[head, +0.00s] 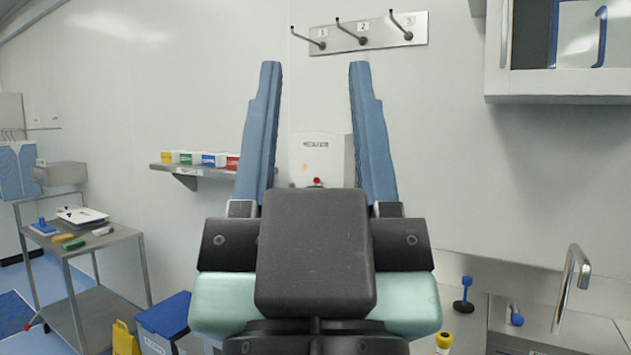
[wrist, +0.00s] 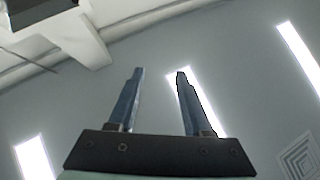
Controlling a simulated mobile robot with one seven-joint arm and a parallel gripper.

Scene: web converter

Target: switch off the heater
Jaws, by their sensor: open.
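The heater (head: 322,150) is a pale wall box with dark lettering too small to read surely. In the head view it shows between my gripper's fingers, on the wall beyond them. An orange light (head: 305,167) glows on its front, and a red knob or button (head: 317,181) is at its lower part. My gripper's palm hides the bottom of the box. My gripper (head: 314,66) is open and empty, fingers pointing up. In the wrist view my gripper (wrist: 158,72) faces the ceiling and its lights; the heater is not in that view.
A shelf (head: 190,168) with several coloured boxes is left of the heater. A hook rail (head: 367,34) is above. A steel cart (head: 75,250) stands at left, a blue bin (head: 165,322) below. A wall cabinet (head: 560,75) and a tap (head: 568,285) are at right.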

